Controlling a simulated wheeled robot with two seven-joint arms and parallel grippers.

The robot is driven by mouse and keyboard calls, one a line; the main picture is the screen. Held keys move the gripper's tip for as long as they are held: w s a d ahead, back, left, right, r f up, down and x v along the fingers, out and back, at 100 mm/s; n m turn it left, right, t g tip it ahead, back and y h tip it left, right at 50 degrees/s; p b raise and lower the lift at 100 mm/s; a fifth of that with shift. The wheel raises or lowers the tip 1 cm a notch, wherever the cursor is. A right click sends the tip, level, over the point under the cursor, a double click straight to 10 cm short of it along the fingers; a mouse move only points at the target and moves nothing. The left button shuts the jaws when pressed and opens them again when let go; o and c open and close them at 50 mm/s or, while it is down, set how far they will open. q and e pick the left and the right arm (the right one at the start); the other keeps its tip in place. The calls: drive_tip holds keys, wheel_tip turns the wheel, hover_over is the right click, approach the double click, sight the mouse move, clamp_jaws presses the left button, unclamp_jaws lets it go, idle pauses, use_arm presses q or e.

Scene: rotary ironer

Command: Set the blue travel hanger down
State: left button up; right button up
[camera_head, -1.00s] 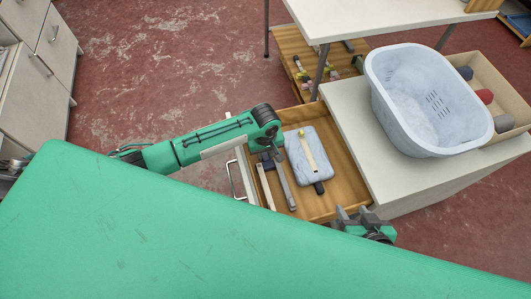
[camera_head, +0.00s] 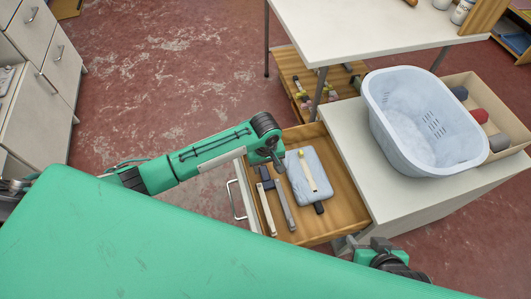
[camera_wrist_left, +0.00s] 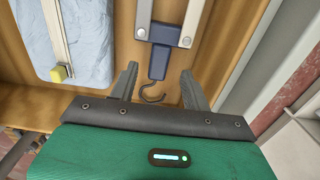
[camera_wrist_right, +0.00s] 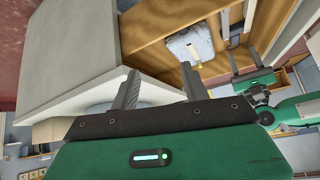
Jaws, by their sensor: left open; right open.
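The blue travel hanger lies folded in the open wooden drawer (camera_head: 330,226). Its dark blue centre block (camera_wrist_left: 158,62) and dark hook show in the left wrist view, with two grey arms (camera_head: 284,206) side by side in the head view. My left gripper (camera_head: 273,163) is open; in the left wrist view its fingers (camera_wrist_left: 158,75) stand either side of the hook, apart from it. My right gripper (camera_head: 380,244) is open and empty at the drawer's near right corner. Its fingers (camera_wrist_right: 158,72) hold nothing in the right wrist view.
A pale blue pad (camera_head: 318,187) with a wooden strip lies in the drawer right of the hanger. A pale basket (camera_head: 400,150) and a box of rolls (camera_head: 511,118) stand on the cabinet top. The green surface (camera_head: 150,250) fills the near side.

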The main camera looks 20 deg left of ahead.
sight(266, 175)
use_arm(q)
wheel_tip(266, 175, up, 7)
drive_tip(key=p, duration=0.1)
drive_tip(key=s+d+m+t+h, duration=0.1)
drive_tip(key=s+d+m+h, duration=0.15)
drive_tip(key=s, duration=0.35)
drive_tip(key=s+d+m+t+h, duration=0.1)
drive_tip(key=s+d+m, duration=0.15)
drive_tip(key=s, duration=0.35)
drive_tip(key=s+a+r+m+t+y, duration=0.2)
drive_tip(key=s+a+r+m+t, duration=0.1)
drive_tip(key=s+a, duration=0.6)
wheel_tip(266, 175, up, 2)
drive_tip(key=shift+s+a+r+m, duration=0.1)
drive_tip(key=shift+s+a+m, duration=0.2)
drive_tip(key=shift+a+m, duration=0.3)
use_arm(e)
drive_tip(key=s+d+g, duration=0.1)
drive_tip(key=s+d+r+g+h, duration=0.1)
drive_tip(key=d, duration=0.1)
drive_tip(key=shift+s+d+r, duration=0.1)
drive_tip(key=shift+s+d, duration=0.15)
drive_tip(key=shift+s, duration=0.1)
use_arm(q)
drive_tip(key=shift+a+y, duration=0.1)
drive_tip(key=shift+y, duration=0.15)
